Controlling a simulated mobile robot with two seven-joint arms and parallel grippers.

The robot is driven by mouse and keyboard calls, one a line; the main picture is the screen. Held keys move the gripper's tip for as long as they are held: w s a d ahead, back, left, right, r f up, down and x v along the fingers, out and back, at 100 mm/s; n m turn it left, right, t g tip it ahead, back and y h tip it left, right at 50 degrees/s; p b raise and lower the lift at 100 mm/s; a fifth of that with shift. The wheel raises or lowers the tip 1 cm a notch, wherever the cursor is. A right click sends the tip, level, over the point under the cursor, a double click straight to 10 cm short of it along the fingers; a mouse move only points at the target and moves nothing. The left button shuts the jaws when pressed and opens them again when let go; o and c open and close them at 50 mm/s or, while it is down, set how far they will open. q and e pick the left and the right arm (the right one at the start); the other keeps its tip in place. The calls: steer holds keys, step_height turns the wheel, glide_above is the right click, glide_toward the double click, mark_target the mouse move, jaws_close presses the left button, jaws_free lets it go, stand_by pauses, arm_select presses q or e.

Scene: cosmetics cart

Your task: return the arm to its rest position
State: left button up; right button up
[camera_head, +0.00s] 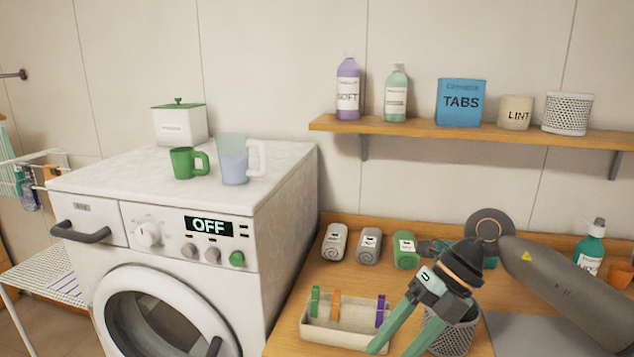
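My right arm (565,285) comes in from the right over the wooden counter. Its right gripper (394,350) points down and toward the lower left, with two green fingers spread apart. Nothing shows between the fingers. The gripper is in front of a beige tray (345,338) and a perforated basket (455,338), partly hiding both; I cannot tell whether it touches them. The end of one finger meets the bottom edge of the picture. My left gripper is not in view.
A washing machine (165,255) reading OFF bears a green mug (183,163), a clear jug (234,160) and a white box (180,125). Rolled cloths (368,246) lie on the counter. Bottles and boxes stand on the wall shelf (415,127). A teal bottle (590,250) stands right.

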steer(key=s+a+m+y, duration=0.3)
steer(key=s+a+y, duration=0.1)
steer(key=a+y, duration=0.9)
steer(key=w+d+f+m+t+h, duration=0.1)
steer(key=d+f+m+t+h, duration=0.45)
steer(key=f+m+t, duration=0.55)
steer(key=w+d+f+m+t+h, duration=0.2)
steer(key=d+f+m+t+h, duration=0.5)
steer(key=m, duration=0.8)
steer(key=s+d+f+m+g+h, duration=0.2)
steer(key=s+f+m+g, duration=0.1)
steer(key=s+f, duration=0.5)
steer(key=s+d+f+m+g+h, duration=0.3)
steer(key=s+f, duration=0.5)
steer(key=f, duration=0.1)
steer(key=shift+s+d+g, duration=0.25)
steer(key=shift+s+g, duration=0.05)
steer(key=shift+s, duration=0.05)
